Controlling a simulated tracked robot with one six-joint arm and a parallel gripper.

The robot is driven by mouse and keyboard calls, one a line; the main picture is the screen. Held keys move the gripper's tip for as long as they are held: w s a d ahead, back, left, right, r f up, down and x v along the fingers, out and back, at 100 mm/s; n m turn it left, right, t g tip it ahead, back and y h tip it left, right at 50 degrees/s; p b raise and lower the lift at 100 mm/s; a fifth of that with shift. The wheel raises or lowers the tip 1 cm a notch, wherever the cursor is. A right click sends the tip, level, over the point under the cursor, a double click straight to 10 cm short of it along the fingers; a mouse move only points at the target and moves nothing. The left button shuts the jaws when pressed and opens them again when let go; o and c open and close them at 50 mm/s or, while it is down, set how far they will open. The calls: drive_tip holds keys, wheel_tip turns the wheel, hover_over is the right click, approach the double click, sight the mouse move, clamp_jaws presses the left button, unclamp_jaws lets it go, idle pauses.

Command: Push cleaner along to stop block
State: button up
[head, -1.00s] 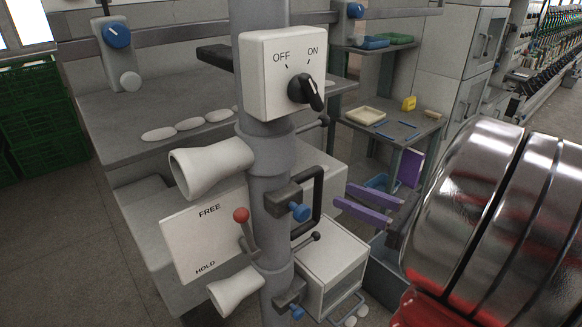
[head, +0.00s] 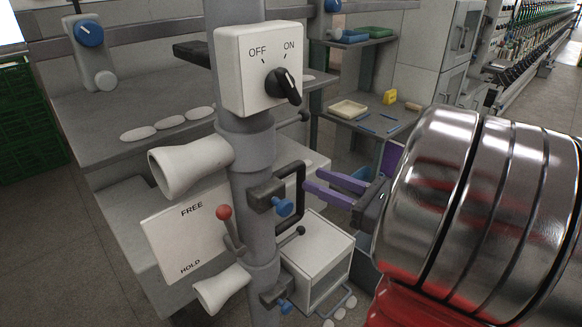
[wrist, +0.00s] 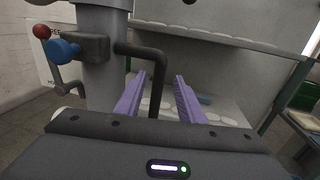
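The cleaner appears to be the grey upright column (head: 250,190) with two white trumpet nozzles (head: 190,165) and a black loop handle (head: 300,190). The handle also shows in the wrist view (wrist: 156,85). My gripper (head: 308,182) has two purple fingers, open and apart. Its tips are at the handle's upright bar, which lies between the fingers in the wrist view (wrist: 160,77); contact cannot be told. A grey block with a blue knob (head: 92,50) on the rear rail at left may be the stop block.
An OFF/ON switch box (head: 250,60) and a FREE/HOLD plate (head: 180,230) are on the column. The red-ball lever (head: 226,217) stands up near FREE. A shelf with white oval pieces (head: 150,130) lies behind. A small table (head: 370,115) stands at right.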

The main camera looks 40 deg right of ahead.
drive_tip(key=x, duration=0.9)
drive_tip(key=shift+w, duration=0.3)
drive_tip(key=shift+a, duration=0.1)
drive_tip(key=shift+c, duration=0.5)
clamp_jaws()
